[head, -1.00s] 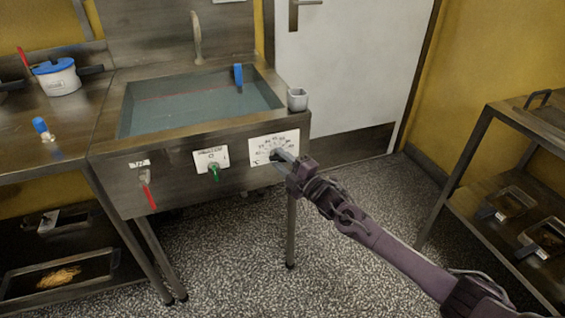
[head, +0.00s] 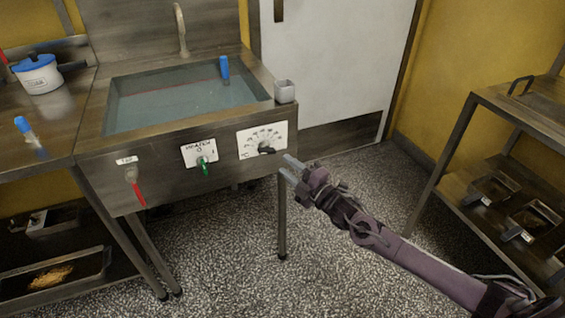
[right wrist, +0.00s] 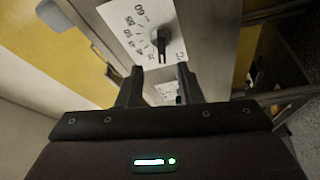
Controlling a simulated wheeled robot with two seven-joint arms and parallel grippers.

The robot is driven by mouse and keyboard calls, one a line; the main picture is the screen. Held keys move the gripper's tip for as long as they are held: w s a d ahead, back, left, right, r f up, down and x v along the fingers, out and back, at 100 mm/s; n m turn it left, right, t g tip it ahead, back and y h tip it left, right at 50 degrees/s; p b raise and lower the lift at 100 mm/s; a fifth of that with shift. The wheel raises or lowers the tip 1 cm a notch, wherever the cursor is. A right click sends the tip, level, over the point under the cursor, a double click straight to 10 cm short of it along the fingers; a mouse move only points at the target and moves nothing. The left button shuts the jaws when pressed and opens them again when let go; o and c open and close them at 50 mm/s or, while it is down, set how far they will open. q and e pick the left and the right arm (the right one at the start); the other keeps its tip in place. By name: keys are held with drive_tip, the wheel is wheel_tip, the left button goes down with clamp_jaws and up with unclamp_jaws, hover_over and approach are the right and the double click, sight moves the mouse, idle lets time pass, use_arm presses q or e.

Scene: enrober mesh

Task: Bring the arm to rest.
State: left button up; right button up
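My right gripper (head: 287,167) is in front of the sink unit, just right of and below the temperature dial (head: 266,150). Its two fingers stand apart with nothing between them. In the right wrist view the open gripper (right wrist: 158,85) points at the front panel, with the black dial knob (right wrist: 159,40) beyond the fingertips and not touched. My left gripper is not in view.
The sink (head: 190,100) holds water, with a blue object (head: 224,68) at its far edge and a grey cup (head: 285,91) on its right corner. A green heater switch (head: 203,163) and red lever (head: 138,190) are on the panel. A shelf (head: 490,150) stands right; floor between is clear.

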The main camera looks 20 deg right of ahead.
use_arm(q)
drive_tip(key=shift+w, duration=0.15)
